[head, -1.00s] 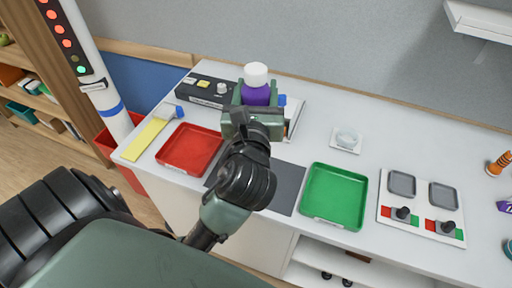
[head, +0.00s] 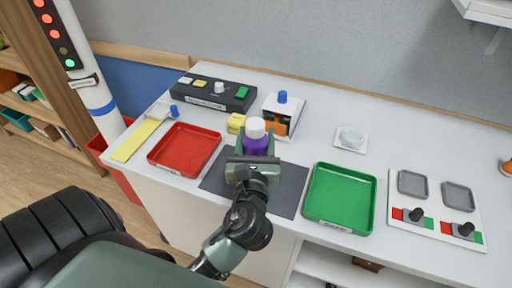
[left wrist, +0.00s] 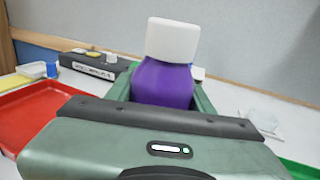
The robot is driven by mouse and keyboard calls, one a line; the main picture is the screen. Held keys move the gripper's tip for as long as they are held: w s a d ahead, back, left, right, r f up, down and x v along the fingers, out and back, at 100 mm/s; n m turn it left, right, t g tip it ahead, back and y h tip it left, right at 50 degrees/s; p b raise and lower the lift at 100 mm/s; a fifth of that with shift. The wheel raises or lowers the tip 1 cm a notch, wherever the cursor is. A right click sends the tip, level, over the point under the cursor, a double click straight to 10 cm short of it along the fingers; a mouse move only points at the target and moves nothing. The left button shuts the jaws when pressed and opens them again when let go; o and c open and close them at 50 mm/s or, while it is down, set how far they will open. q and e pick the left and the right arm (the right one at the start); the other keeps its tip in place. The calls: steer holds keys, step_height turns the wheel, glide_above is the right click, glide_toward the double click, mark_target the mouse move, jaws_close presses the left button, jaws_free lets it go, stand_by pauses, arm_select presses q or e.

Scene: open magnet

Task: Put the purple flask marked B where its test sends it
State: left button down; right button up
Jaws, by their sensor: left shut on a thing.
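The purple flask (head: 256,144) with a white cap is upright in my left gripper (head: 256,160), over the grey mat (head: 285,190). In the left wrist view the flask (left wrist: 163,85) stands between the jaws of the gripper (left wrist: 160,105), which are shut on it. No letter shows on its visible side. I cannot tell whether its base touches the mat. A red tray (head: 185,150) is left of the mat and a green tray (head: 340,198) right of it. My right gripper is not in view.
Behind the mat stand a white and orange device (head: 283,116) with a blue knob, a yellow block (head: 236,123) and a black button box (head: 213,92). A white dish (head: 351,137) and a two-pad panel (head: 436,208) are to the right. A lamp column (head: 75,60) stands left.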

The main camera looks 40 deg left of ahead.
arm_select(q)
steer(key=shift+f, duration=1.5)
steer(key=shift+f+b, duration=0.15)
steer(key=shift+b, duration=0.15)
steer(key=c, duration=0.6)
jaws_free()
